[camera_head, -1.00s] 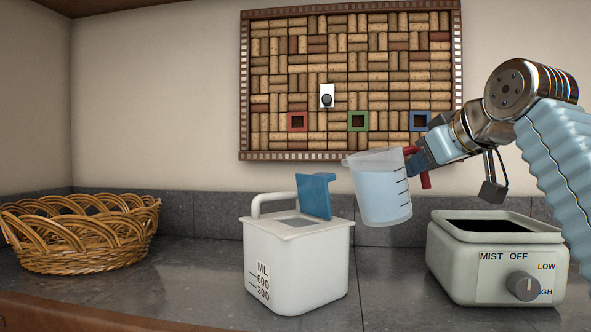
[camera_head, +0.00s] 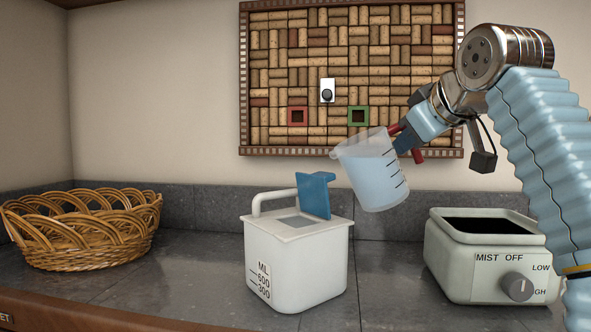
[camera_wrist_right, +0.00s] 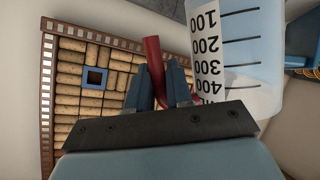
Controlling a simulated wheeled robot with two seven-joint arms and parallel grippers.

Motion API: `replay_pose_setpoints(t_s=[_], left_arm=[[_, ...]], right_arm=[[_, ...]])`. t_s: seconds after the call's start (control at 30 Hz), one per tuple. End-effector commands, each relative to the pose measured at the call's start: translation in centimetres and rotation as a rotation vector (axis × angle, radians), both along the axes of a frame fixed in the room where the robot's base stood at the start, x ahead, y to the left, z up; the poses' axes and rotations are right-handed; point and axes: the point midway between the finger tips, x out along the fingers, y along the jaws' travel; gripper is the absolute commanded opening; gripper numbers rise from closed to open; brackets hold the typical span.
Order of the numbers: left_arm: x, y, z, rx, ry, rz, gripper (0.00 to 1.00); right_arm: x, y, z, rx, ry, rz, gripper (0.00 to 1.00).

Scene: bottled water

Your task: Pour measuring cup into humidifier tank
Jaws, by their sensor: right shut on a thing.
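The measuring cup (camera_head: 372,172) is translucent with a red handle and holds pale blue water. My right gripper (camera_head: 406,140) is shut on its handle and holds it in the air, tilted to the left. In the right wrist view the fingers (camera_wrist_right: 159,97) pinch the red handle beside the cup's scale (camera_wrist_right: 225,50). The white humidifier tank (camera_head: 297,262) stands on the counter, below and left of the cup. Its blue lid (camera_head: 315,194) is raised at the right of the top opening. The cup's rim is above and right of the lid. My left gripper is not in view.
The humidifier base (camera_head: 487,270) with a MIST knob stands on the counter at the right, under my arm. A wicker basket (camera_head: 80,228) is at the left. A cork board (camera_head: 345,80) hangs on the wall behind. Counter between basket and tank is clear.

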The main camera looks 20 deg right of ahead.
Motion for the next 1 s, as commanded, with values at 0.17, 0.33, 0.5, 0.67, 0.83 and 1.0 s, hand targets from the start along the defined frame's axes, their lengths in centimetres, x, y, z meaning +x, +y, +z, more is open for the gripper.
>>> replay_pose_setpoints(t_s=[0.17,0.33,0.5,0.67,0.83,1.0], left_arm=[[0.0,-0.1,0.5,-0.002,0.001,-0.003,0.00],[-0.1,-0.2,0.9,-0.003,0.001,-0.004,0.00],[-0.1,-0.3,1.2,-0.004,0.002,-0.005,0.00],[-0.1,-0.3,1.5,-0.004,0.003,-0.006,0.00],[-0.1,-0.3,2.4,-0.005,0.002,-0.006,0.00],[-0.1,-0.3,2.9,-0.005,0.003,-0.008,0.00]], right_arm=[[0.0,0.3,0.7,-0.019,0.003,0.002,0.00],[0.1,0.5,1.1,-0.037,0.008,0.001,0.00],[0.2,0.7,1.6,-0.055,0.013,0.002,0.00],[0.3,1.0,2.0,-0.072,0.017,0.003,0.00],[0.4,1.5,3.0,-0.108,0.026,0.003,0.00],[0.5,1.9,3.7,-0.142,0.037,0.002,0.00]])
